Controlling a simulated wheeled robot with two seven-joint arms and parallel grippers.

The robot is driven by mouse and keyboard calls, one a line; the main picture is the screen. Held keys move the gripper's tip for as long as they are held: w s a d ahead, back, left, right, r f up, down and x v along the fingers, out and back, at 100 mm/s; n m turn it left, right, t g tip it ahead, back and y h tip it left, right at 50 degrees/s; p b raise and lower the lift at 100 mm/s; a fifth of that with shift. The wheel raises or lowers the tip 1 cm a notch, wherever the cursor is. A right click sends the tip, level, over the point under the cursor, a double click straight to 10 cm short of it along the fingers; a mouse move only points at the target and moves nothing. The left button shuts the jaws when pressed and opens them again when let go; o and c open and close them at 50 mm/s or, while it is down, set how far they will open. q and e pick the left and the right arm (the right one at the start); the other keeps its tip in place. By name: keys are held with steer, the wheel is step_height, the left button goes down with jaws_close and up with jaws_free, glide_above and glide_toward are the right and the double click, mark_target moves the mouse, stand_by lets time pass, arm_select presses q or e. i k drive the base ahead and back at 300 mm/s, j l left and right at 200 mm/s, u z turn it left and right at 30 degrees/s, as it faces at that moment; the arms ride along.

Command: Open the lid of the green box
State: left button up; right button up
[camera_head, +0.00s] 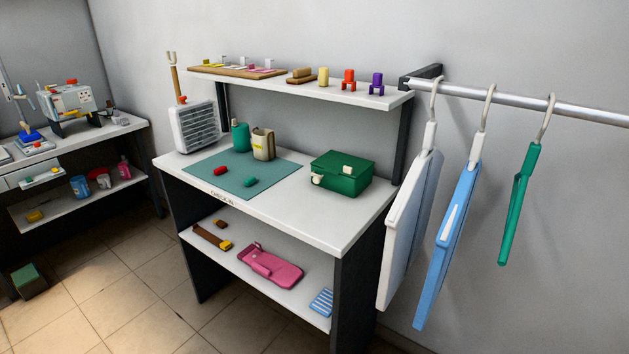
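The green box (341,174) sits on the white tabletop of the check-in table, right of the teal mat. Its lid (343,163) is shut. A pale knob or latch (317,180) shows on its front left, and a small pale piece (348,170) sits at the lid's front edge. Neither of my grippers is in view. The inside of the box is hidden.
A teal mat (262,188) with a red item (221,171) and bottles lies left of the box. An upper shelf (375,99) overhangs behind it. Bagged items hang from a rail (580,112) at right. Tabletop (330,223) before the box is clear.

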mark_target(333, 162)
steer(key=i+j+z, duration=0.1)
steer(key=i+j, duration=0.25)
steer(key=i+j+z, duration=0.1)
steer(key=i+j, duration=0.5)
steer(key=j, duration=0.15)
steer(key=i+j+z, duration=0.15)
steer(key=i+j, duration=0.15)
steer(key=i+j+z, duration=0.1)
steer(key=i+j, duration=0.15)
steer(key=j, duration=0.3)
steer(key=i+j+z, duration=0.1)
steer(key=i+j, duration=0.2)
steer(key=j, duration=0.15)
